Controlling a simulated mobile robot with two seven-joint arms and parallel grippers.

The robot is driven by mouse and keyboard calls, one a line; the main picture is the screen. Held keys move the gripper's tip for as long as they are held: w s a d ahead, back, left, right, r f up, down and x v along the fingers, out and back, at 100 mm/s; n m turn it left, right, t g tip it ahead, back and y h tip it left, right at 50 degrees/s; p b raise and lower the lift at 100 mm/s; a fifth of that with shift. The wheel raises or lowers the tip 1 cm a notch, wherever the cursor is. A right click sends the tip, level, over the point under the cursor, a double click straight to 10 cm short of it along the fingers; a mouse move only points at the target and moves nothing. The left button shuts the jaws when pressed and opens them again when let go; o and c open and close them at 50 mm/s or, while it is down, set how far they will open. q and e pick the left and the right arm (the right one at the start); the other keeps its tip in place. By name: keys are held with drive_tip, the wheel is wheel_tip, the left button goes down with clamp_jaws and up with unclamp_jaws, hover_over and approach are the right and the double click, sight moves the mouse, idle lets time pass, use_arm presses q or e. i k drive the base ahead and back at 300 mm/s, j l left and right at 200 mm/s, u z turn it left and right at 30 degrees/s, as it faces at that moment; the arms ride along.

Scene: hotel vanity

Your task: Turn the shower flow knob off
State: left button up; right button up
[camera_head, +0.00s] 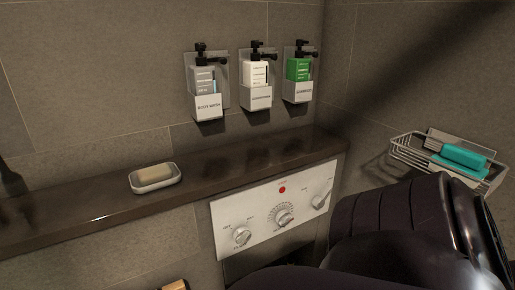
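A white control panel (262,222) is set in the wall below the ledge. It carries a left knob (241,236), a middle dial (283,217) with a ring of marks, and a right knob (320,200). A red dot (282,190) sits above the middle dial. The labels are too small to read surely, so I cannot tell which knob is the flow knob or its setting. A large dark part of my arm fills the lower right, close to the panel's lower right side. Neither gripper's fingers show.
A dark ledge (90,212) juts out above the panel and holds a soap dish (156,186) with soap. Body wash (207,95), a white bottle (257,84) and a green bottle (299,77) hang above. A wire basket (420,155) with a teal item (463,157) is at right.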

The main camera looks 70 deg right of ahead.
sight(242, 234)
drive_tip(key=z, duration=0.45)
drive_tip(key=i+l+z, duration=0.1)
drive_tip(key=z, duration=0.8)
drive_tip(key=i+z, duration=0.1)
drive_tip(key=z, duration=0.35)
drive_tip(key=i+z, duration=0.1)
drive_tip(key=z, duration=0.35)
